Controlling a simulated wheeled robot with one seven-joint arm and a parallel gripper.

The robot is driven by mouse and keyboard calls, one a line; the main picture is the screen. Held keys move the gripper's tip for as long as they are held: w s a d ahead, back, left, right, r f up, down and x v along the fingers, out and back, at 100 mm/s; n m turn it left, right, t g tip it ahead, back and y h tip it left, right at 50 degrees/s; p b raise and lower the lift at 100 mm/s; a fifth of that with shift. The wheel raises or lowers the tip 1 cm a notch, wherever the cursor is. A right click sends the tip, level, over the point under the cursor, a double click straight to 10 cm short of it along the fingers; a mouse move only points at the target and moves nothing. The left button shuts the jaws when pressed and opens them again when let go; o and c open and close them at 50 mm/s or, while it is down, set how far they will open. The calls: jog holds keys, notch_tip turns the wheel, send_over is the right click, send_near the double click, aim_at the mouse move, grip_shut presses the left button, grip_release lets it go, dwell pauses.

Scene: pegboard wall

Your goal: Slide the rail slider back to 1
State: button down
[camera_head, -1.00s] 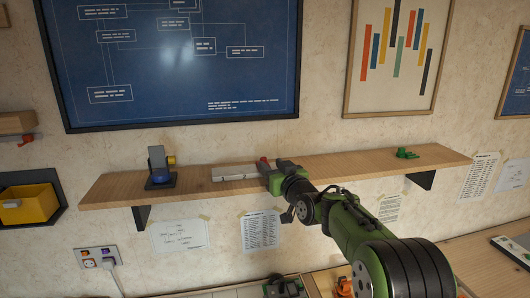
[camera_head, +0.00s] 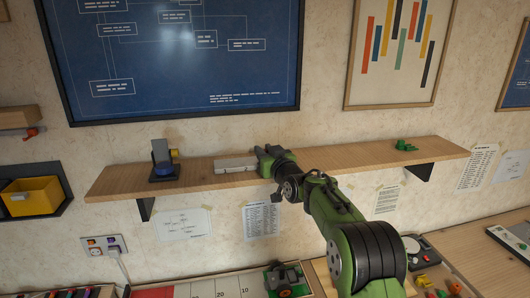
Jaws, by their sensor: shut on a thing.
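The rail slider's pale grey rail (camera_head: 233,164) lies along the wooden wall shelf, left of my gripper. My gripper (camera_head: 266,159) is at the rail's right end, over the shelf, and is shut on the rail slider. The gripped part is hidden behind my gripper and wrist. The numbers on the rail are too small to read, so I cannot tell the slider's exact position.
The wooden shelf (camera_head: 340,158) also carries a dark blue-grey device (camera_head: 163,164) at left and a small green object (camera_head: 405,146) at right. A yellow bin (camera_head: 32,198) hangs at far left. The shelf right of my gripper is mostly clear.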

aim_at(223, 166)
jog(key=shift+a, duration=0.1)
jog(key=a+b, duration=0.1)
jog(key=a, duration=0.3)
jog(key=s+a, duration=0.1)
jog(key=a, duration=0.3)
jog(key=s+a+b, duration=0.1)
jog(key=a, duration=0.3)
jog(key=shift+s+b, duration=0.25)
jog(key=shift+b, duration=0.05)
jog(key=c, duration=1.1)
grip_release()
jog(key=shift+a, duration=0.15)
jog(key=shift+o, duration=0.2)
jog(key=shift+s+d, duration=0.2)
jog(key=shift+d, duration=0.05)
jog(key=b+v, duration=0.6)
jog(key=v, duration=0.9)
jog(key=shift+s, duration=0.2)
